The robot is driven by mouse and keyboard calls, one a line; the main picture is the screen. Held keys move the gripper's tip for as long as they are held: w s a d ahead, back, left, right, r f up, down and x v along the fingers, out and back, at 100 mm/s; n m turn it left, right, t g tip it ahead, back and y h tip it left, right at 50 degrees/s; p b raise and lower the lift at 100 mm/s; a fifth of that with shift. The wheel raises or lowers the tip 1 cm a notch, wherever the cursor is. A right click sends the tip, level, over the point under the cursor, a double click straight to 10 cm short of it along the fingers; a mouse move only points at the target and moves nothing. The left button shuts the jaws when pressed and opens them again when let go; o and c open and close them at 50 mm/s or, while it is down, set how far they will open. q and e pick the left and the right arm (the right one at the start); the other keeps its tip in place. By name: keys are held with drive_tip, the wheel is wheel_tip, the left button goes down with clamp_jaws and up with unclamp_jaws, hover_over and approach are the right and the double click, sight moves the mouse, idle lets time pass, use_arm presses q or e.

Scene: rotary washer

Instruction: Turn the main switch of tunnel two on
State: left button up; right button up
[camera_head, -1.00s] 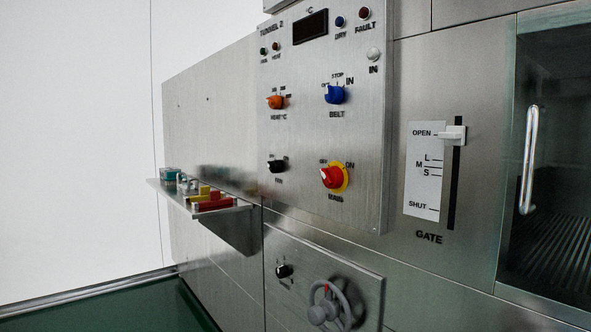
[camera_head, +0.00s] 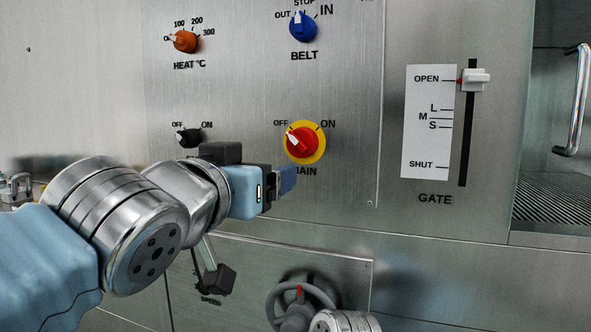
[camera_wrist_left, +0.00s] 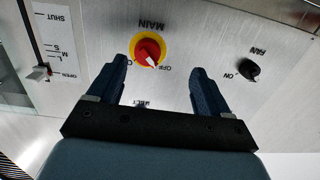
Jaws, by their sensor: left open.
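The main switch (camera_head: 303,143) of tunnel two is a red knob on a yellow ring, labelled MAIN, on the steel panel. Its white pointer is turned toward OFF at upper left. My left gripper (camera_head: 285,180) is just below and left of the knob in the head view, covering part of the MAIN label. In the wrist view, which looks upside down, the left fingers (camera_wrist_left: 160,82) are spread and empty. The main switch (camera_wrist_left: 148,52) shows beyond them, roughly between the tips, apart from both.
The black fan knob (camera_head: 188,137) is left of the main switch. The orange heat knob (camera_head: 185,41) and blue belt knob (camera_head: 303,28) are above. The gate slider (camera_head: 474,80) is to the right at OPEN. A grey handwheel (camera_head: 298,304) is below.

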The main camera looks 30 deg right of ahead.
sight(298, 142)
use_arm(q)
wheel_tip(298, 142, up, 4)
drive_tip(key=s+f, duration=0.1)
drive_tip(key=s, duration=0.1)
drive_tip(key=shift+h, duration=0.3)
drive_tip(key=p+x, duration=0.2)
drive_tip(key=x, duration=0.2)
drive_tip(key=p+x, duration=0.2)
drive_tip(key=x, duration=0.2)
drive_tip(key=p+x, duration=0.3)
drive_tip(key=x, duration=0.1)
drive_tip(key=shift+w+d+r, duration=0.1)
drive_tip(key=shift+r, duration=0.2)
drive_tip(key=shift+w+d+f, duration=0.1)
drive_tip(key=shift+w+d, duration=0.1)
drive_tip(key=shift+d, duration=0.15)
use_arm(e)
wheel_tip(298, 142, up, 7)
drive_tip(key=a, duration=0.2)
drive_tip(key=shift+s, duration=0.45)
use_arm(q)
drive_tip(key=shift+c, duration=0.3)
use_arm(e)
drive_tip(key=shift+a, duration=0.1)
use_arm(q)
drive_tip(key=c, duration=0.9)
use_arm(e)
drive_tip(key=shift+f, duration=0.1)
